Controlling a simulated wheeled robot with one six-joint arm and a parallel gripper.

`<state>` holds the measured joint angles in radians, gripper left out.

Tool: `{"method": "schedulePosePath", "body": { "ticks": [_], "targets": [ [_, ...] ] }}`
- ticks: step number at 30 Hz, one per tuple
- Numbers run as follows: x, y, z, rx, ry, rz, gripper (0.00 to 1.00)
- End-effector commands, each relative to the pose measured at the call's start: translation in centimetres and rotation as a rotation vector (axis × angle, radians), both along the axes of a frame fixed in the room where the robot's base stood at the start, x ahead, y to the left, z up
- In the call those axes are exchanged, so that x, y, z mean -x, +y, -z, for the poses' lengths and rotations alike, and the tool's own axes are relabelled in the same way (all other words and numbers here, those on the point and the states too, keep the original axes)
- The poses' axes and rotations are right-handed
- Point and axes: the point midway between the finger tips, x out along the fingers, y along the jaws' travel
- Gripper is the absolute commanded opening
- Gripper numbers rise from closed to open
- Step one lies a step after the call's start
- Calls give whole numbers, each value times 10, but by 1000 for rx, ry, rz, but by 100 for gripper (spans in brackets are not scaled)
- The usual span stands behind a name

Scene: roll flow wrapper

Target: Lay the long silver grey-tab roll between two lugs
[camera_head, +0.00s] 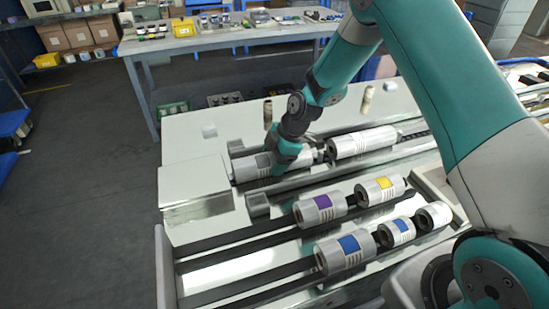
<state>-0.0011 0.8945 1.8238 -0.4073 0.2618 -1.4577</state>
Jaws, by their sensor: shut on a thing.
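My gripper (284,160) reaches down from above and is shut on a long silver roll (246,170) with a grey tab. The roll lies level, lengthwise along the back channel of the machine. I cannot tell whether it rests on the channel bed or hangs just above it. A dark lug (319,152) shows close to its right end. The lug at its left end is hard to make out. Another long silver roll (362,142) lies farther right in the same channel. My gripper hides part of the held roll's middle.
Rolls with purple (323,209), yellow (381,190) and blue tabs (336,252) lie in the nearer lanes. A pale box-like housing (195,186) stands at the left end. Small upright cylinders (367,100) stand behind the channel. A workbench is farther back.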

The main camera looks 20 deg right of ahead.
Motion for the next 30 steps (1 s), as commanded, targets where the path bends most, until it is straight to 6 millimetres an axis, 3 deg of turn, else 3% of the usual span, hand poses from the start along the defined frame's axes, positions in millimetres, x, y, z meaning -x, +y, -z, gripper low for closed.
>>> {"method": "schedulePosePath", "body": {
  "ticks": [8,9,12,23,30],
  "targets": [
    [-1,0,5,-1,-3,0,16],
    [-1,0,4,-1,-4,-1,74],
    [-1,0,4,-1,-2,0,97],
    [0,-2,1,1,-1,1,97],
    [5,-19,-39,1,-5,3,97]
  ]
}}
